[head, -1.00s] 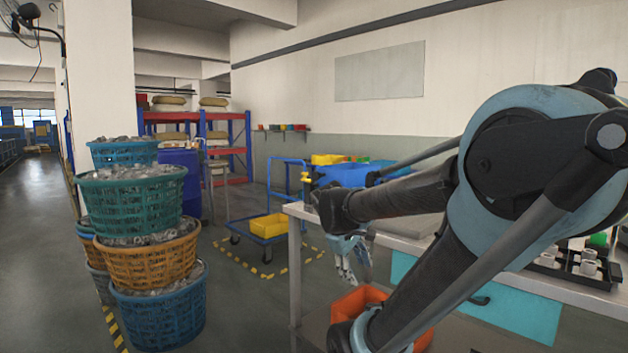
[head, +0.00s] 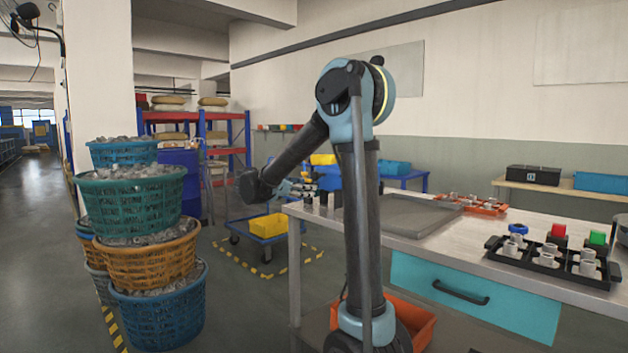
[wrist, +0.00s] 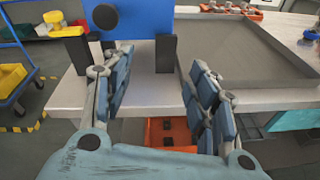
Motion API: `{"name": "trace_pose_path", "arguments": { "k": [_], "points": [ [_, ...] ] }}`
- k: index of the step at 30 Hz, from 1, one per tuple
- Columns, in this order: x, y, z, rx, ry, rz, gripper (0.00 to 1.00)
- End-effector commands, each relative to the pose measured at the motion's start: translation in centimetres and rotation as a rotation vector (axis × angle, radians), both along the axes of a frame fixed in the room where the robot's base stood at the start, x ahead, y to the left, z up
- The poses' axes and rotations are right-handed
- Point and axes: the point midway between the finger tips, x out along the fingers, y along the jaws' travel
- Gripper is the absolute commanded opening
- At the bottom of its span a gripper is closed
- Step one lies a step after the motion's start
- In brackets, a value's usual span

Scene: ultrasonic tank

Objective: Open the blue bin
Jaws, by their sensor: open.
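A light-blue, drawer-like bin front (head: 474,294) with a black handle (head: 460,292) is set under the worktable's top. It looks flush and shut, and its inside is hidden. A slice of it shows at the right edge of the wrist view (wrist: 291,117). My gripper (head: 300,188) is at the table's left end, well left of the handle and partly hidden by my arm. In the wrist view my gripper (wrist: 160,68) has its two fingers apart with nothing between them. They point over the table edge.
Black uprights with a blue block (wrist: 145,18) stand close ahead of the fingers. A grey tray (head: 400,213) and a black parts tray (head: 555,262) lie on the worktable (head: 450,245). An orange bin (head: 415,322) sits below.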

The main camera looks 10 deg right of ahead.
Motion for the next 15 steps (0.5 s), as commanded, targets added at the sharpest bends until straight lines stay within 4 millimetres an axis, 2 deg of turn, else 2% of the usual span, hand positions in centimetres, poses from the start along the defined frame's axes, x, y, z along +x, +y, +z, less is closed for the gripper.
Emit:
{"name": "trace_pose_path", "arguments": {
  "k": [1,3,7,11,15],
  "points": [
    [1.2,1.7,0.3,-0.055,0.012,0.021,0.53],
    [2.4,3.4,0.9,-0.128,0.029,0.041,0.53],
    [3.9,5.8,1.5,-0.226,0.051,0.064,0.53],
    [4.5,7.1,1.8,-0.278,0.061,0.073,0.53],
    [5.0,6.8,1.9,-0.291,0.064,0.074,0.53]
  ]
}}
